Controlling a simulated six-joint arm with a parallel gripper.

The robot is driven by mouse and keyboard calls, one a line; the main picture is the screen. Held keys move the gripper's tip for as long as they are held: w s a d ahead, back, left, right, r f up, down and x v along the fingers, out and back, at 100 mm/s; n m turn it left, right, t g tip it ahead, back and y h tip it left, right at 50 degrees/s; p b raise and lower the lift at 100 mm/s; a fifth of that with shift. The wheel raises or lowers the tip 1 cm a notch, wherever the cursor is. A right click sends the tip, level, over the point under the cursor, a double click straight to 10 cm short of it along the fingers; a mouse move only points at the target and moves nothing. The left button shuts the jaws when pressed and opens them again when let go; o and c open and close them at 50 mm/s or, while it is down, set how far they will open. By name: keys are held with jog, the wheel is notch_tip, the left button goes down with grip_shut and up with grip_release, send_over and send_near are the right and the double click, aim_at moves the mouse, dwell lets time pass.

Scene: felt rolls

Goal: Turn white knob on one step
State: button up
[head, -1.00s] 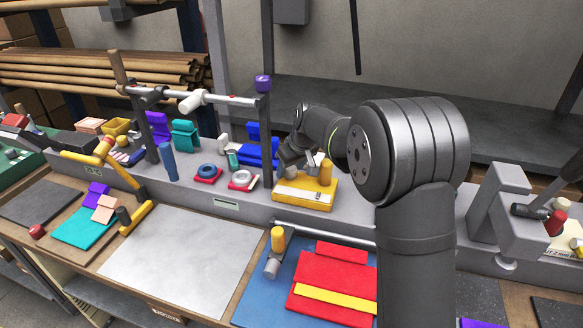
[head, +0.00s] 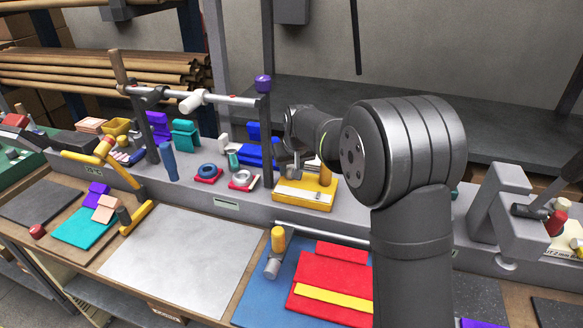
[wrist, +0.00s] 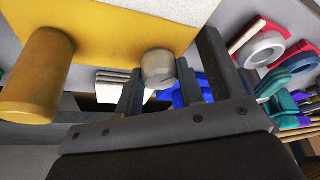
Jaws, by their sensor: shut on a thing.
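The yellow box (head: 304,196) stands on the grey ledge, with an orange-yellow cylinder (head: 325,173) upright on its right part. In the wrist view, the yellow box (wrist: 110,22) fills the top, with the cylinder (wrist: 38,75) at left. The white knob (wrist: 158,66), greyish and round, stands out from the box between my fingertips. My gripper (wrist: 160,80) is shut on the knob, one finger on each side. In the head view my gripper (head: 296,164) is at the box's back left, and its fingers largely hide the knob.
Red pads with a blue-grey ring (head: 208,171) and a white ring (head: 242,179) lie left of the box. A dark post (head: 267,135) carries a crossbar with a white roller (head: 192,102). Red felt (head: 330,282) lies on the table in front.

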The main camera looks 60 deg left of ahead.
jog(key=shift+m, duration=0.4)
jog(key=o, duration=1)
jog(key=v, duration=1.7)
jog(key=shift+s+r, duration=0.2)
jog(key=shift+s, duration=0.1)
